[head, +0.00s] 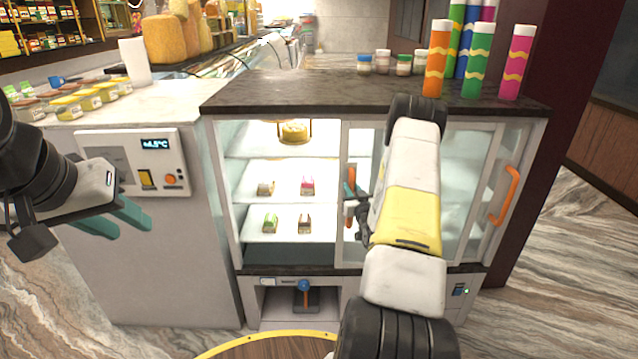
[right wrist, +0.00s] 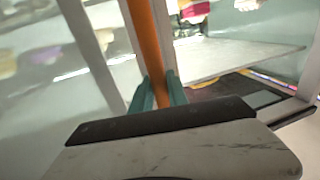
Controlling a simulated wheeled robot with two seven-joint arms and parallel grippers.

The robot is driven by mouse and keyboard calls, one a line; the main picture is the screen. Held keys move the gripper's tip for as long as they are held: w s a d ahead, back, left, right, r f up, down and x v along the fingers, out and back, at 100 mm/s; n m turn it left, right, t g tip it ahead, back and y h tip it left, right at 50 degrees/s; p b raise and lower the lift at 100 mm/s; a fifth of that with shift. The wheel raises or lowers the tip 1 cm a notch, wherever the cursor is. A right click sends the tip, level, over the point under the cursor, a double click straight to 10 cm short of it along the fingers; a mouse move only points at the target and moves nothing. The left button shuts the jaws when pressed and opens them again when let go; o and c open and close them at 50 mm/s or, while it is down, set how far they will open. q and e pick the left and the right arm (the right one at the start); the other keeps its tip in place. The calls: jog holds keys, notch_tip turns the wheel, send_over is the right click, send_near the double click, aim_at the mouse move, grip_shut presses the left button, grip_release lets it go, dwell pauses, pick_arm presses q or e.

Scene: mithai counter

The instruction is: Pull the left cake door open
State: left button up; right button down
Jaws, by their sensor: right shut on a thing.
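The display case holds the left cake door (head: 345,245), a framed glass sliding panel. It stands slid to the right, overlapping the right door, and the left half of the case is uncovered. My right gripper (head: 350,200) is shut on the left door's upright orange handle (head: 351,178). In the right wrist view the teal fingers (right wrist: 157,92) sit either side of the orange handle (right wrist: 147,45). My right arm hides much of the door panel. My left gripper (head: 120,215) is open and empty, in front of the white counter unit at left.
A yellow cake (head: 294,132) and several small pastries (head: 307,186) stand on the case shelves. The right door's orange handle (head: 505,196) is at the right. Several coloured tubes (head: 436,60) and small jars (head: 382,62) stand on the dark top. A round wooden stool or table top (head: 270,348) is at the bottom.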

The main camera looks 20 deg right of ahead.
jog(key=shift+s+d, duration=0.15)
jog(key=shift+d, duration=0.3)
jog(key=c, duration=1.3)
grip_release()
jog(key=s+a, duration=0.1)
jog(key=s, duration=0.6)
jog(key=shift+s, duration=0.35)
